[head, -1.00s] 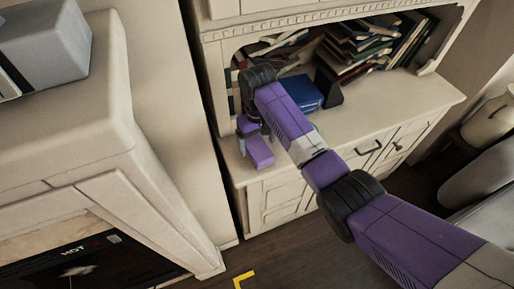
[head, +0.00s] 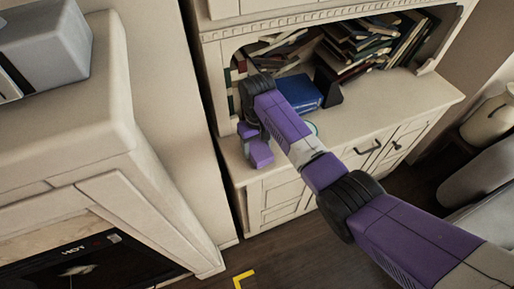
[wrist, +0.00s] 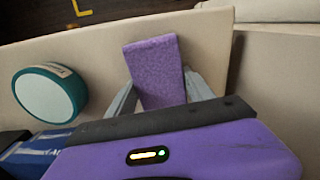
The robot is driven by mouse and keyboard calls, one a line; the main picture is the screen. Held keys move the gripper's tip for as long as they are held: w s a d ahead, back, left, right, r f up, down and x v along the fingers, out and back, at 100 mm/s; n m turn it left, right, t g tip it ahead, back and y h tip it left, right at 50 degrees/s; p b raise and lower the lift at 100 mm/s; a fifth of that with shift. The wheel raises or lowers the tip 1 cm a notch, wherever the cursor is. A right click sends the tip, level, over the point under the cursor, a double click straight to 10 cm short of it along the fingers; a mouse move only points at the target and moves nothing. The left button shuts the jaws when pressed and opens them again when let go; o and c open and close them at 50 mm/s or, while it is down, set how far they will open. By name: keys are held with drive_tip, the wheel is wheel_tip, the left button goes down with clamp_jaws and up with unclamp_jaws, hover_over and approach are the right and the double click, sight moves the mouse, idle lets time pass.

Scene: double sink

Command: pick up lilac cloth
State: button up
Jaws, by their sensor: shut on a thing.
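The lilac cloth (wrist: 156,68) shows in the wrist view as a stiff-looking, textured purple rectangle. It lies between the two grey fingers of my gripper (wrist: 160,92), which is shut on it. Its far end sticks out beyond the fingertips. In the head view the cloth (head: 261,154) is a small lilac patch at the left front of the cabinet top, below my gripper (head: 254,143). The fingers are hard to make out there. Whether the cloth touches the surface or hangs just above it, I cannot tell.
A teal round object with a white face (wrist: 46,94) is left of the cloth. A blue box (head: 301,92) stands behind my arm, near the shelf of books (head: 365,45). The cream cabinet top (head: 400,100) is clear to the right. A wall stands close on the left.

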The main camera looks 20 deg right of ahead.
drive_tip(key=shift+r, duration=0.1)
wheel_tip(320, 180, up, 12)
drive_tip(key=r, duration=0.1)
wheel_tip(320, 180, up, 7)
drive_tip(key=p, duration=0.7)
hover_over(257, 146)
drive_tip(key=shift+f, duration=0.1)
